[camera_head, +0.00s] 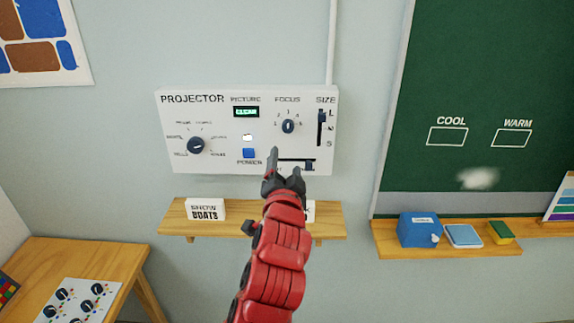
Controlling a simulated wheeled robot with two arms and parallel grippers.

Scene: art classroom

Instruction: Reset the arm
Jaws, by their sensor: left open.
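My left arm reaches up from the bottom middle, red with a dark gripper (285,163). The gripper is open, its two fingers apart with nothing seen between them. It shows in front of the lower part of the white projector panel (222,119), just below the horizontal slider (307,165). I cannot tell whether a finger touches the panel. The panel has a left dial (196,146), a blue power button (249,153), a small lit green display, a focus knob (288,126) and a vertical size slider (320,117). My right gripper is out of view.
A wooden shelf (180,222) under the panel holds a white "SNOW BOATS" block (206,209) and another block mostly hidden by my arm. A chalkboard (490,80) is at right, its ledge holding a blue box (418,229). A wooden table (110,255) stands lower left.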

